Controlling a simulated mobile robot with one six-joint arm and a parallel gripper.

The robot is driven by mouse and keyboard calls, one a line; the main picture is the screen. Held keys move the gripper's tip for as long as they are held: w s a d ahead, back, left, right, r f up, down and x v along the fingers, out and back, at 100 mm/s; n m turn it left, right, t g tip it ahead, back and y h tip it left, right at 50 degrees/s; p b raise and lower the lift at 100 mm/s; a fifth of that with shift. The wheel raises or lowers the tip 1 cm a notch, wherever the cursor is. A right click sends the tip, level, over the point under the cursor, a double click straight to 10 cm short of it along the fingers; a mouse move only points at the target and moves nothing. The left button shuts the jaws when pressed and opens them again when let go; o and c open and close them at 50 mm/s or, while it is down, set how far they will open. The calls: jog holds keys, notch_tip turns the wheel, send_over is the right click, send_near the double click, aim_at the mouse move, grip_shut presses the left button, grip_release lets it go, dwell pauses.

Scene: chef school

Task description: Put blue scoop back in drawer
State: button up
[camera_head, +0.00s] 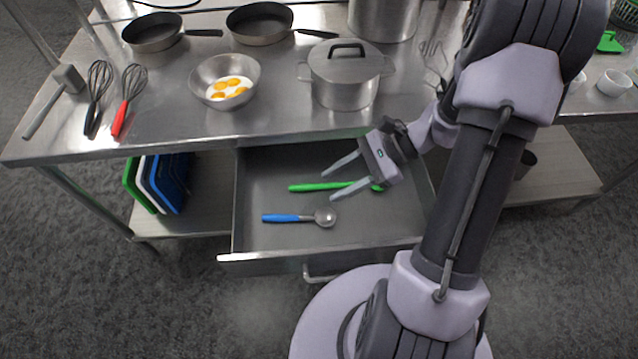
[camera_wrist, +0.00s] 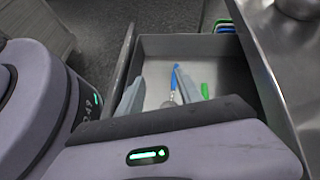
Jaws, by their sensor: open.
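The blue scoop (camera_head: 290,218) has a blue handle and a round metal bowl. It lies on the floor of the open drawer (camera_head: 262,242), near the drawer's front. In the wrist view the blue scoop (camera_wrist: 174,77) lies beyond my fingertips, its bowl partly hidden by them. My gripper (camera_head: 345,178) is open and empty, above the right part of the drawer. Its fingers point left, and the scoop is apart from them. In the wrist view my gripper (camera_wrist: 157,92) spans the near part of the drawer (camera_wrist: 152,47).
A green-handled utensil (camera_head: 310,187) lies behind the scoop in the drawer, partly hidden by my gripper. The steel counter (camera_head: 190,120) above holds a lidded pot (camera_head: 345,90), an egg bowl (camera_head: 225,106), pans and whisks. Cutting boards (camera_head: 172,178) stand on the shelf left of the drawer.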

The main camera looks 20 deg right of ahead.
jog(key=s+a+r+n+t+h, duration=0.2)
jog(key=s+a+r+n+h, duration=0.2)
jog(key=r+n, duration=0.3)
jog(key=s+a+r+n+t+h, duration=0.1)
jog(key=s+a+r+n+h, duration=0.4)
jog(key=r, duration=0.7)
jog(key=shift+s+a+n+t, duration=0.25)
jog(key=shift+a+n+t, duration=0.15)
jog(key=shift+a+n, duration=0.65)
